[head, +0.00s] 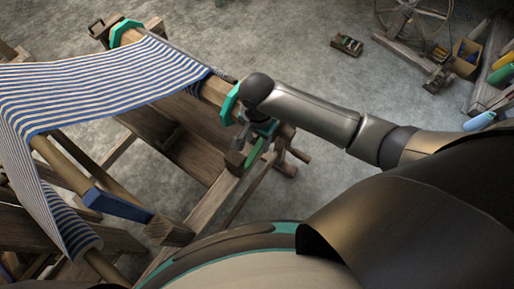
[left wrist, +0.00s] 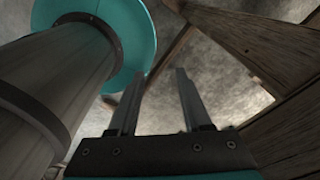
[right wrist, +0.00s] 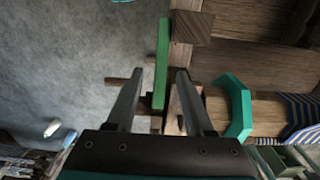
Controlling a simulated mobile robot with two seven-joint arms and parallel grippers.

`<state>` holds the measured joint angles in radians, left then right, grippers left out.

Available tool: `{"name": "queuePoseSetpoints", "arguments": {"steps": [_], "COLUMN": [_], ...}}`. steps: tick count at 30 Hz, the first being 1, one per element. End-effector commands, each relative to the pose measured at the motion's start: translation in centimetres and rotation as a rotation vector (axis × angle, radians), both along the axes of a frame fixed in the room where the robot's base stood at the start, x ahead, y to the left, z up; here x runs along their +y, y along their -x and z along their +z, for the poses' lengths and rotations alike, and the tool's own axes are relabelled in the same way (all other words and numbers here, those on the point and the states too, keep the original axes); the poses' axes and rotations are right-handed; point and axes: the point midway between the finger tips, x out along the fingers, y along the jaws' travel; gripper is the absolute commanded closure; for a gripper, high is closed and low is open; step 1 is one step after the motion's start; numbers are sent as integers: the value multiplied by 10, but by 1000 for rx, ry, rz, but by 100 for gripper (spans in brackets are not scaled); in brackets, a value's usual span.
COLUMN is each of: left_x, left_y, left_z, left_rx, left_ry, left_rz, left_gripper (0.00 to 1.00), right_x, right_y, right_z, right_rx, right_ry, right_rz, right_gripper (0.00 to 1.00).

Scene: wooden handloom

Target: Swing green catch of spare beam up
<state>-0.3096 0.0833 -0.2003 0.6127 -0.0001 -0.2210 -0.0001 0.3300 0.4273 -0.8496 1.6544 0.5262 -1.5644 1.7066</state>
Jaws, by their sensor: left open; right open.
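The green catch (right wrist: 161,65) is a straight green bar, seen in the right wrist view between the open fingers of my right gripper (right wrist: 160,73), with a gap on each side. It lies beside a wooden post of the loom. In the head view the catch (head: 256,153) shows partly, just below my right gripper (head: 262,128). A beam with striped cloth ends in a teal toothed wheel (head: 229,104) beside the gripper. The wheel (right wrist: 238,106) is right of the fingers in the right wrist view. My left gripper (left wrist: 158,88) is open and empty, outside the head view.
Blue-and-white striped cloth (head: 100,85) spans the loom. A wooden loom rail (head: 210,205) runs below the catch. Wooden beams (left wrist: 285,125) stand right of my left gripper. A small crate (head: 346,44) and a spinning wheel (head: 420,15) stand on the grey floor behind.

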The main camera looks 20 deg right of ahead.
Motion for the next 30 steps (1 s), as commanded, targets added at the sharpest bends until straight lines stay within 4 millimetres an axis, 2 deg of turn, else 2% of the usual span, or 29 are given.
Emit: {"name": "queuePoseSetpoints", "arguments": {"steps": [1,3,9,21,30], "left_x": [-1,-1,-4,-5,-4], "left_y": [-1,-3,-13,-15,-13], "left_z": [-5,-9,-15,-16,-16], "left_rx": [-2,-5,-21,-25,-21], "left_ry": [1,2,6,7,7], "left_rz": [1,1,3,2,2], "left_gripper": [51,51,51,51,51], "right_x": [0,0,0,0,0], "right_y": [0,0,-1,-1,-1], "right_z": [-13,-26,-49,-55,-55], "right_rx": [1,2,-1,-2,-2], "right_ry": [2,1,0,0,0], "right_rz": [-1,0,1,1,1], "right_gripper": [48,48,48,48,81]}}
